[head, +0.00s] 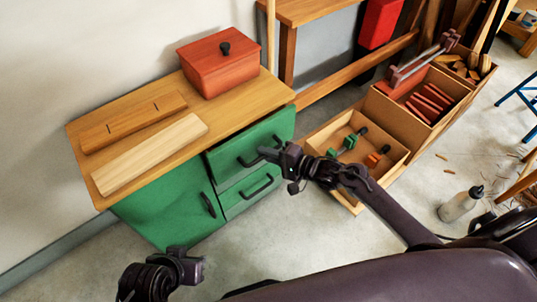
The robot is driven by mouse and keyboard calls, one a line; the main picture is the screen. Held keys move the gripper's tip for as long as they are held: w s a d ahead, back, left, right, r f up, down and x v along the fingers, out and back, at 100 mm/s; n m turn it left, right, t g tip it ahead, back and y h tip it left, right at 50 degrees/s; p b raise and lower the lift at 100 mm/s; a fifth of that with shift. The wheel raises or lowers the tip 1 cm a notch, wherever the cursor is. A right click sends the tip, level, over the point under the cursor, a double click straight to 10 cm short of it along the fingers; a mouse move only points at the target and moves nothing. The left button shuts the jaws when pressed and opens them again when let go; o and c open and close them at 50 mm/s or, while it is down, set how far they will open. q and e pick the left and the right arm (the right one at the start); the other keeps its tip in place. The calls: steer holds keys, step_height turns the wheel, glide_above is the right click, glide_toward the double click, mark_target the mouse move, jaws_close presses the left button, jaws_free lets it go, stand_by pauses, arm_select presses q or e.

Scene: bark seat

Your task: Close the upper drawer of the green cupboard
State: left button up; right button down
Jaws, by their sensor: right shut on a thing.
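The green cupboard (163,217) stands against the wall under a wooden top. Its upper drawer (230,147) sticks out a little past the lower drawer (237,203), so it is partly open. My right gripper (267,153) is at the front of the upper drawer, shut on its dark handle (247,162), which it partly hides. My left gripper (190,264) is low at the bottom left, in front of the cupboard and apart from it; its fingers are too unclear to tell open or shut.
A red lidded box (218,72) and two wooden boards (150,155) lie on the cupboard top. Wooden crates (399,155) with tools and blocks stand to the right. A bottle (459,206) stands on the floor at right. Floor in front of the cupboard is clear.

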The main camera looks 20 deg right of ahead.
arm_select(q)
steer(key=shift+d+h, duration=0.3)
steer(key=shift+d, duration=0.3)
arm_select(e)
steer(key=w, duration=0.1)
steer(key=w+a, duration=0.1)
steer(key=w, duration=0.1)
steer(key=shift+w, duration=0.2)
steer(key=c, duration=1.8)
jaws_free()
steer(key=shift+c, duration=0.2)
steer(key=o, duration=0.4)
steer(key=shift+w+a, duration=0.15)
arm_select(q)
steer(key=shift+w+a, duration=0.1)
steer(key=shift+a, duration=0.1)
